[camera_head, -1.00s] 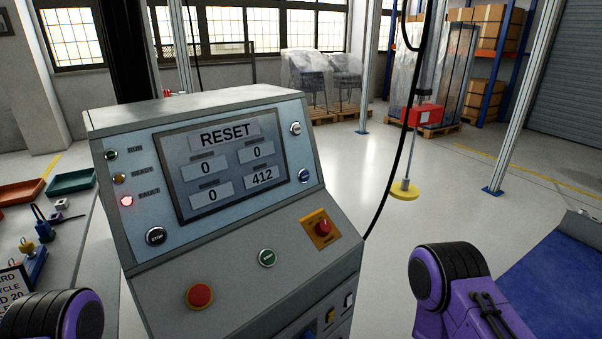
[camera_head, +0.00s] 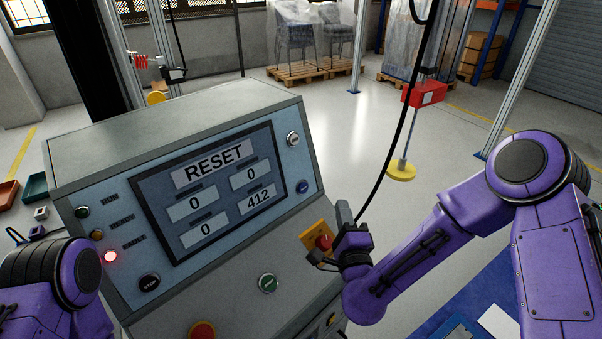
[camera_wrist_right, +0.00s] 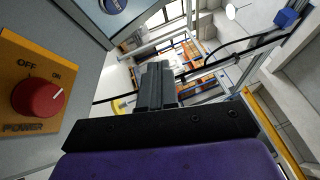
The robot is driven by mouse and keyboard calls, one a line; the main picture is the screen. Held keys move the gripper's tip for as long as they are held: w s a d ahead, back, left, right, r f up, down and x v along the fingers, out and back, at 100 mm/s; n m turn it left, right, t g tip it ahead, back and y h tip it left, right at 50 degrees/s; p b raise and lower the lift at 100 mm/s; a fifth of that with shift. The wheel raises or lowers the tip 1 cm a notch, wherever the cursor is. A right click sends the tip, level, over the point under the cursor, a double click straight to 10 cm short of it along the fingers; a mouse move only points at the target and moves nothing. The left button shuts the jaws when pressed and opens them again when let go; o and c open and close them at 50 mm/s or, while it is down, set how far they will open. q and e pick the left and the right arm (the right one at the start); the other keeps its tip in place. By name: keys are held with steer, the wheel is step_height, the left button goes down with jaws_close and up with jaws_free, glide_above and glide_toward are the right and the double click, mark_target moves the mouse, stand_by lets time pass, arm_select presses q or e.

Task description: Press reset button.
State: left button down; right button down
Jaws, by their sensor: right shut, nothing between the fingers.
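The control panel (camera_head: 225,290) has a screen (camera_head: 211,187) reading RESET with 0, 0, 0 and 412. On its right edge are a white button (camera_head: 293,139) and, below it, a blue button (camera_head: 303,186); their labels are too small to read. The blue button also shows at the top of the right wrist view (camera_wrist_right: 113,4). My right gripper (camera_head: 343,212) is shut and empty, beside the panel's right edge, below the blue button and apart from it. Its closed fingers show in the right wrist view (camera_wrist_right: 155,85). My left gripper is out of view.
A red power knob (camera_wrist_right: 38,97) on a yellow plate sits close beside my right gripper. A black stop button (camera_head: 149,283) and lit red lamp (camera_head: 110,256) are at left. A black cable hangs behind.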

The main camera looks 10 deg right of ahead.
mark_target(304, 188)
steer(key=shift+w+r, duration=0.1)
steer(key=shift+r, duration=0.45)
steer(key=shift+a, duration=0.1)
steer(key=w+a, duration=0.1)
steer(key=w, duration=0.1)
steer(key=w+a+f+b, duration=0.1)
steer(key=w, duration=0.1)
steer(key=w+a+f, duration=0.1)
steer(key=w, duration=0.1)
steer(key=shift+w+a+f, duration=0.1)
steer(key=shift+a, duration=0.3)
steer(key=shift+w+a+b, duration=0.3)
steer(key=shift+w+a, duration=0.1)
steer(key=shift+w, duration=0.2)
steer(key=shift+f, duration=0.1)
stand_by(0.9)
